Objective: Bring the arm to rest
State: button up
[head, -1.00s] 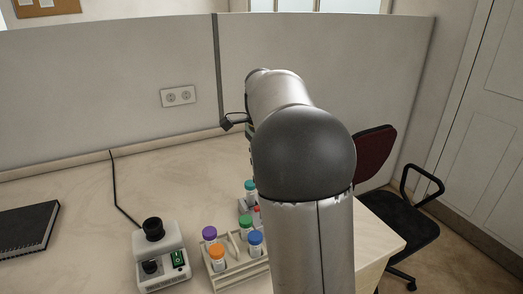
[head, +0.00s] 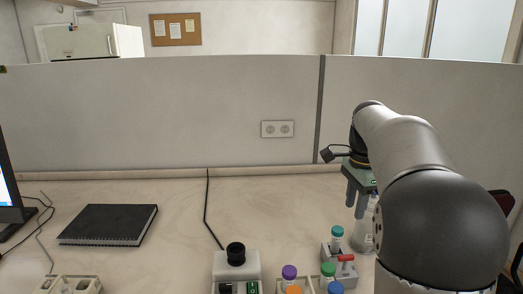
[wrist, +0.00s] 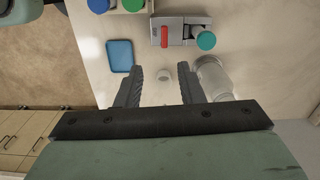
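My gripper (head: 361,193) hangs at the right of the desk in the head view, on my raised grey arm. In the wrist view its two dark fingers (wrist: 158,92) are spread apart with nothing held between them. I cannot tell whether finger and glass touch.
A grey holder with a red lever (wrist: 170,33) and a teal-capped vial (head: 337,237) is near the gripper. A vial rack, a small black-and-white device (head: 236,265) and a notebook (head: 108,224) are on the desk. A blue tray (wrist: 120,55) lies near the desk edge. A partition (head: 150,115) closes the back.

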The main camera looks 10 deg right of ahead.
jog(key=s+a+f+n, duration=0.7)
jog(key=s+f+n, duration=0.1)
jog(key=s, duration=0.4)
jog(key=s+a+f+n, duration=0.7)
jog(key=s+f+n, duration=0.1)
jog(key=s, duration=0.4)
jog(key=shift+s+a+n, duration=0.2)
jog(key=shift+s+n, duration=0.2)
jog(key=shift+n, duration=0.5)
